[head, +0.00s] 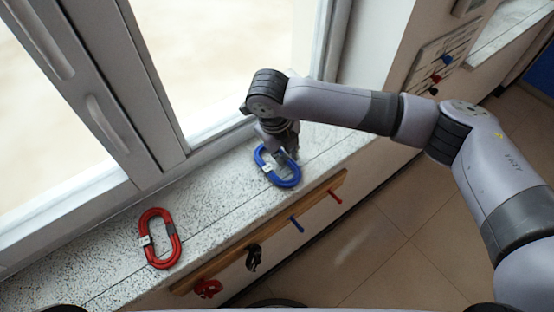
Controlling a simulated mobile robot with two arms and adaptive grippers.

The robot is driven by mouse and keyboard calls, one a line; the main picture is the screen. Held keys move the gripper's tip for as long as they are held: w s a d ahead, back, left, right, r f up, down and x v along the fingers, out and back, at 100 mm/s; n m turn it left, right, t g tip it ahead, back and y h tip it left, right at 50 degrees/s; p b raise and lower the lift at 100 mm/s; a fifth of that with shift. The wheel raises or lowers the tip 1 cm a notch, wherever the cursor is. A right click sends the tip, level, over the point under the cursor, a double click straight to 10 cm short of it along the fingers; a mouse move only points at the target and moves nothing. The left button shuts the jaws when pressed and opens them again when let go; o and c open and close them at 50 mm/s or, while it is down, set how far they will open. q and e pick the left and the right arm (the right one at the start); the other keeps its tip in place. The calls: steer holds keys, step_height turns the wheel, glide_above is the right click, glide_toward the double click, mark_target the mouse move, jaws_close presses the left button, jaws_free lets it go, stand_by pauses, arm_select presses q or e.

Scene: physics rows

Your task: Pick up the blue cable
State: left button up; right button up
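The blue cable (285,182) is a coiled loop with a pale tag, lying on the speckled window sill (213,205). My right gripper (291,158) is directly over its upper right side, pointing down, at or very near the cable. The fingers are small and dark here, and I cannot tell whether they are open or shut or touch the cable. My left gripper is not in view.
A red cable coil (173,240) lies on the sill to the left. A wooden rail (225,258) with red and blue pegs and hanging items runs below the sill's front edge. The window frame (155,140) stands behind. A board with hooks (445,58) is at upper right.

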mark_target(285, 157)
steer(key=shift+c, duration=0.5)
jaws_close()
steer(key=shift+r, duration=0.1)
step_height(285, 157, up, 20)
steer(key=b, duration=0.3)
